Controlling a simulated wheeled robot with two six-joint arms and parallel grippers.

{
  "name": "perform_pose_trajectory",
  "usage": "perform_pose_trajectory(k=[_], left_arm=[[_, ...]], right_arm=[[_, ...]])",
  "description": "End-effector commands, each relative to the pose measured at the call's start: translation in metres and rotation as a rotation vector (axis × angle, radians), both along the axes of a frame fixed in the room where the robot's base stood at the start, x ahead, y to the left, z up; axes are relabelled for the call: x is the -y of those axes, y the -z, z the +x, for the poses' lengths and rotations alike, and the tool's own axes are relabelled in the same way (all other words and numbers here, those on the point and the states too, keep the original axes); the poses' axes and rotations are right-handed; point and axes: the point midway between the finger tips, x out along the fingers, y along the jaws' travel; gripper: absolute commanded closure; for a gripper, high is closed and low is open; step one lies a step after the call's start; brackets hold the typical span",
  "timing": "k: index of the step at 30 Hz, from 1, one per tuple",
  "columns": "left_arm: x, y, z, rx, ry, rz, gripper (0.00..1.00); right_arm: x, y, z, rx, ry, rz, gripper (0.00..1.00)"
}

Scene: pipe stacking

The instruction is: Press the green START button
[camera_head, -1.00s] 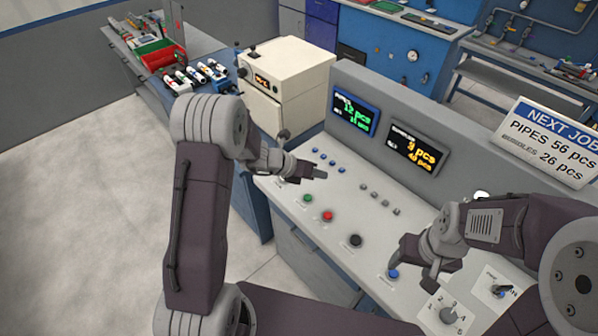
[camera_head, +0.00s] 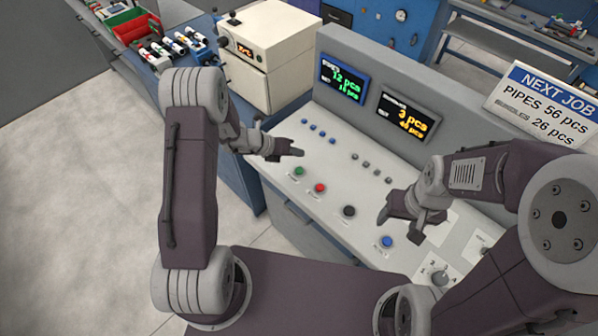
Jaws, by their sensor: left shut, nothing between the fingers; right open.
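The green START button (camera_head: 299,171) sits on the sloped white control panel (camera_head: 330,222), left of a red button (camera_head: 320,188). My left gripper (camera_head: 298,152) is shut and empty, a little above the panel, just beyond the green button in the picture. It does not cover the button. My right gripper (camera_head: 400,226) is open and empty, over the right part of the panel, above and right of a blue button (camera_head: 387,241).
A black button (camera_head: 349,211) lies between the red and blue ones. Rows of small blue (camera_head: 319,132) and grey (camera_head: 371,167) buttons lie farther back. Two displays, green-lettered (camera_head: 344,84) and yellow-lettered (camera_head: 403,111), stand behind. A rotary dial (camera_head: 439,278) is at the right front.

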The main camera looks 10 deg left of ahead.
Motion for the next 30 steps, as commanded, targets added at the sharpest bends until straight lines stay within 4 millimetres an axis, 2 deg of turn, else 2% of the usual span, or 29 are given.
perform_pose_trajectory(k=[1, 3, 12, 30], left_arm=[[0.000, 0.014, 0.000, -0.001, 0.001, 0.000, 1.00], [0.000, 0.024, 0.000, -0.001, 0.001, 0.000, 1.00], [0.000, 0.064, 0.000, 0.001, -0.001, 0.000, 1.00], [0.000, 0.066, 0.000, 0.001, -0.001, 0.000, 1.00]], right_arm=[[0.000, 0.012, 0.000, 0.000, 0.000, 0.000, 0.37], [0.000, 0.021, 0.000, 0.000, 0.000, 0.000, 0.37], [0.000, 0.056, 0.000, 0.000, 0.000, 0.000, 0.37], [0.000, 0.057, 0.000, 0.000, 0.000, 0.000, 0.37]])
